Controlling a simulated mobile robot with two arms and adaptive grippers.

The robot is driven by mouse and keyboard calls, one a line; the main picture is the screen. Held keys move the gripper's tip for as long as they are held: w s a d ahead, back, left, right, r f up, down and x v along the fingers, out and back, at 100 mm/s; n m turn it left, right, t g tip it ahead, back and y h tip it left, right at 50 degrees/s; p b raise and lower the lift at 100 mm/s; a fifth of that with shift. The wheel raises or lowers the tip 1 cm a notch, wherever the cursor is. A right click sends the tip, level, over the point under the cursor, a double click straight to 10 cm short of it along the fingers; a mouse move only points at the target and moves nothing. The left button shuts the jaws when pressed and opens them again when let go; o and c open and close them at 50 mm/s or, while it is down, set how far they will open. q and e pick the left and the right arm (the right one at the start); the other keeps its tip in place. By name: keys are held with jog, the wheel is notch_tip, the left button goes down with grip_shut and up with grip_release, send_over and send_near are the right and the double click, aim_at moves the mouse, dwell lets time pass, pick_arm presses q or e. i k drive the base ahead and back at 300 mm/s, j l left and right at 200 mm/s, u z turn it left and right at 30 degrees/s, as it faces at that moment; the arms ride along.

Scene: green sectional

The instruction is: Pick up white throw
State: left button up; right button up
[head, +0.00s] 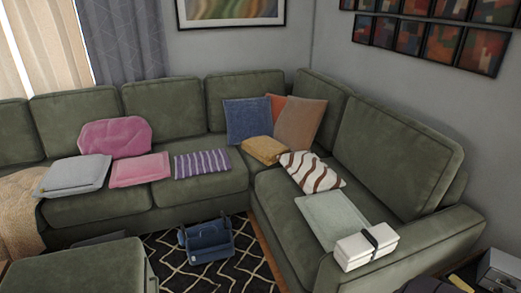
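A folded white throw (354,253) with a dark strap around it rests at the near right end of the green sectional, by the armrest. It looks like two stacked layers. Just behind it a pale grey-green folded cloth (332,218) lies flat on the seat. A light grey folded piece (72,176) lies on the left seat, well away from the white throw. Neither of my grippers can be made out in the head view.
The green sectional (100,210) bends around a dark patterned rug (255,270). A blue caddy (208,243) stands on the rug. A green ottoman (75,272) is at front left. A brown-striped white cushion (312,171) and mustard folded cloth (265,149) lie near the corner.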

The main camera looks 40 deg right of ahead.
aim_at(351, 252)
jog(key=z, duration=2.25)
